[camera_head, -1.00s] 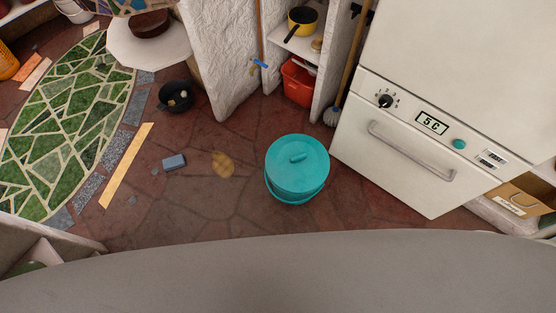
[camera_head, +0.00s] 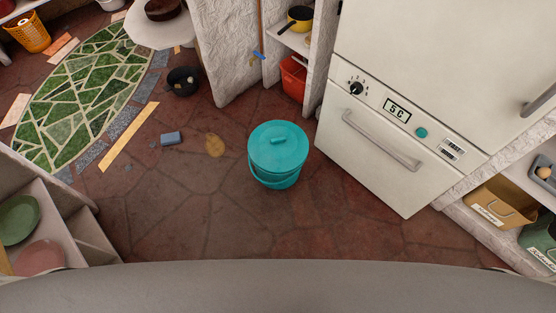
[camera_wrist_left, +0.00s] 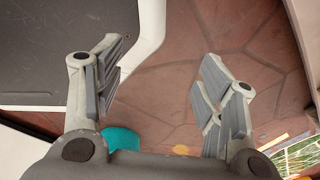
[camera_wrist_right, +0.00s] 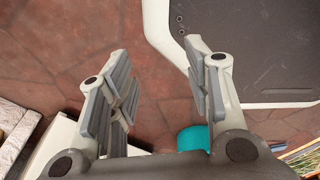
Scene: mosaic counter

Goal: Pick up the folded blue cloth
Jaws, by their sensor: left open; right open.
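A thin blue item (camera_head: 259,56) also shows by the white wall post near the red bin. My left gripper (camera_wrist_left: 160,75) is open and empty in the left wrist view, above bare floor. My right gripper (camera_wrist_right: 158,64) is open and empty in the right wrist view, also over floor. Neither gripper shows in the head view.
The teal bucket (camera_head: 277,150) stands mid-floor before the white oven (camera_head: 400,120). A black pan (camera_head: 183,81) sits near the green mosaic (camera_head: 85,90). A shelf with green (camera_head: 18,219) and pink (camera_head: 40,258) plates is at left. A cardboard box (camera_head: 500,203) is on a right shelf.

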